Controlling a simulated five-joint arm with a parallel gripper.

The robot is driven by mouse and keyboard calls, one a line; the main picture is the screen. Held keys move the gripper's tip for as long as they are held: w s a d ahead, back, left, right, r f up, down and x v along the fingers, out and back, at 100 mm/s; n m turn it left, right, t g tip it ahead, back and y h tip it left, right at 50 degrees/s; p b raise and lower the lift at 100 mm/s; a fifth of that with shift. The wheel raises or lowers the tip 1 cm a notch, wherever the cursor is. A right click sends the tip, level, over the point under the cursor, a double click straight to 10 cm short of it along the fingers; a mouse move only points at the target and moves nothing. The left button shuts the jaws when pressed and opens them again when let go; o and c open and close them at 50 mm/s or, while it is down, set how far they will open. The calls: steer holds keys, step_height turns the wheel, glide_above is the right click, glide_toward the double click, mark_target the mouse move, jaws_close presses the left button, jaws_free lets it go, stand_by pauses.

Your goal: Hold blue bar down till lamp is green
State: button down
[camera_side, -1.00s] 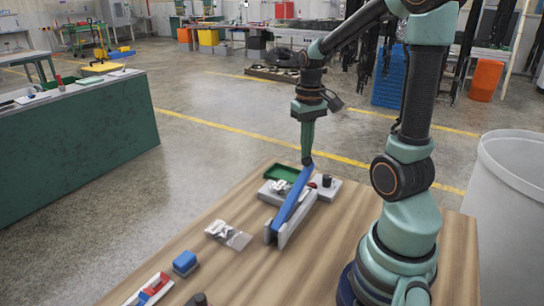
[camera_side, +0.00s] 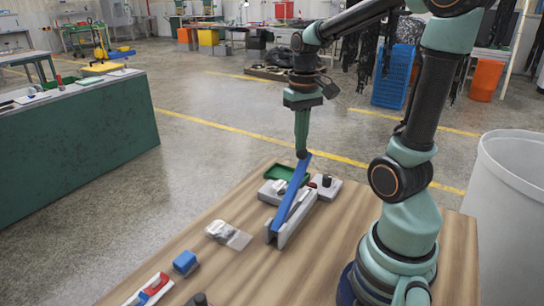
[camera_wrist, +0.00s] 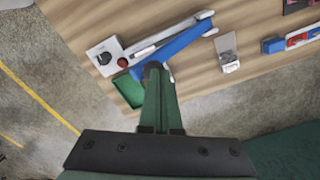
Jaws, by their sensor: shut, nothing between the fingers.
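The blue bar (camera_side: 291,196) runs along a grey channel-like holder (camera_side: 287,234) on the wooden table. Its near end sits in the holder and its far end is tilted up. In the wrist view the bar (camera_wrist: 178,42) slants from the upper right to my fingertips. My gripper (camera_side: 302,154) is shut and empty, pointing down at the raised end; I cannot tell whether it touches it. A light grey box (camera_wrist: 96,48) beside the bar carries a red dome (camera_wrist: 122,62), probably the lamp, and a black knob (camera_wrist: 104,58). No green light shows on it.
A green tray (camera_side: 272,171) lies behind the bar. A clear bag (camera_side: 238,239), a blue block (camera_side: 185,262) and a holder with red and blue pieces (camera_side: 152,289) lie toward the front left. A white bin (camera_side: 505,215) stands at right.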

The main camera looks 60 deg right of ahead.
steer(key=a+r, duration=0.4)
steer(key=r, duration=0.5)
steer(key=shift+a+r, duration=0.25)
steer(key=shift+r, duration=0.1)
stand_by(0.6)
steer(key=w+a+f+n+t, duration=0.2)
steer(key=a+f+n+t, duration=0.3)
steer(key=a, duration=0.5)
steer(key=shift+a+f+n+t, duration=0.3)
steer(key=shift+a+f+n, duration=0.1)
steer(key=shift+n, duration=0.1)
